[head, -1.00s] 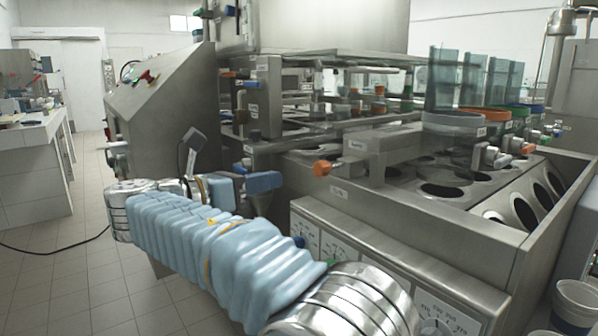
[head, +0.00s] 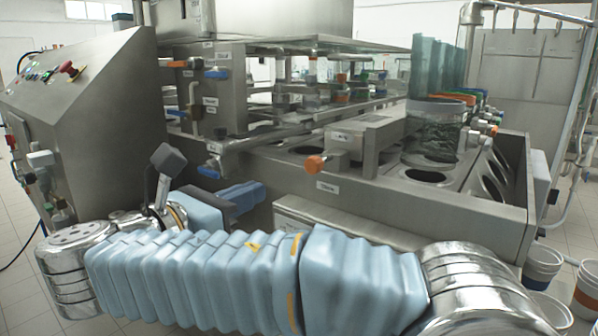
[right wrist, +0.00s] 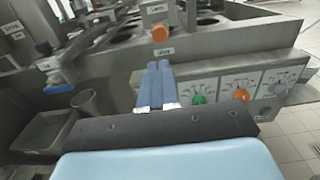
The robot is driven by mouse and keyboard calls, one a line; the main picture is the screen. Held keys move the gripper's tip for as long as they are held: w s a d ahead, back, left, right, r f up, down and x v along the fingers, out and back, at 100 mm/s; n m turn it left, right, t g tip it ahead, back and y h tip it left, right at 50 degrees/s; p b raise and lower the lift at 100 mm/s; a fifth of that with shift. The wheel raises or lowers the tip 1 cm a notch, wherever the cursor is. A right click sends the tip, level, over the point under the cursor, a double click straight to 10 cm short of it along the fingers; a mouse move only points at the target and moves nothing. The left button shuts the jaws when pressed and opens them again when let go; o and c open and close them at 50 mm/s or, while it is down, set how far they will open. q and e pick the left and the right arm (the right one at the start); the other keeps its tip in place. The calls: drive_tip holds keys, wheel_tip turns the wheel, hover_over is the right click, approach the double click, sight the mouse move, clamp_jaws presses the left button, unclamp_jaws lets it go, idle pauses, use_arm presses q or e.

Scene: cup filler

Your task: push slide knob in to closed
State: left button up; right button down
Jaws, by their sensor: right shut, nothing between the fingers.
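An orange knob (head: 316,164) sticks out of the machine's front upper edge, above a small label. It is the likely slide knob, but I cannot read the label for sure. It also shows in the right wrist view (right wrist: 160,33), straight beyond the fingers. My right gripper (head: 262,190) is shut and empty, its blue fingers held together. It is left of and lower than the orange knob in the head view, apart from it. In the right wrist view its fingertips (right wrist: 158,64) point toward the knob with a gap. My left gripper is not in view.
A steel machine (head: 440,205) with round openings fills the middle. A blue-handled valve (head: 209,172) is left of the orange knob. A front panel (right wrist: 225,88) with green and orange knobs lies right of my fingers. White buckets (head: 541,262) stand at the right.

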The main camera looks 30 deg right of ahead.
sight(311, 165)
drive_tip(key=x, duration=1.2)
drive_tip(key=shift+d, duration=0.15)
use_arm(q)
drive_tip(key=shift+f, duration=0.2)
use_arm(e)
drive_tip(key=p+x, duration=0.1)
drive_tip(key=x, duration=0.1)
drive_tip(key=shift+d+r, duration=0.15)
drive_tip(key=shift+d, duration=0.25)
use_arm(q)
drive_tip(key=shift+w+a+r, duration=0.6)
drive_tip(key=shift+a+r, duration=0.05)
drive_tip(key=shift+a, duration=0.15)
use_arm(e)
drive_tip(key=shift+w+d, duration=0.25)
drive_tip(key=shift+d, duration=0.05)
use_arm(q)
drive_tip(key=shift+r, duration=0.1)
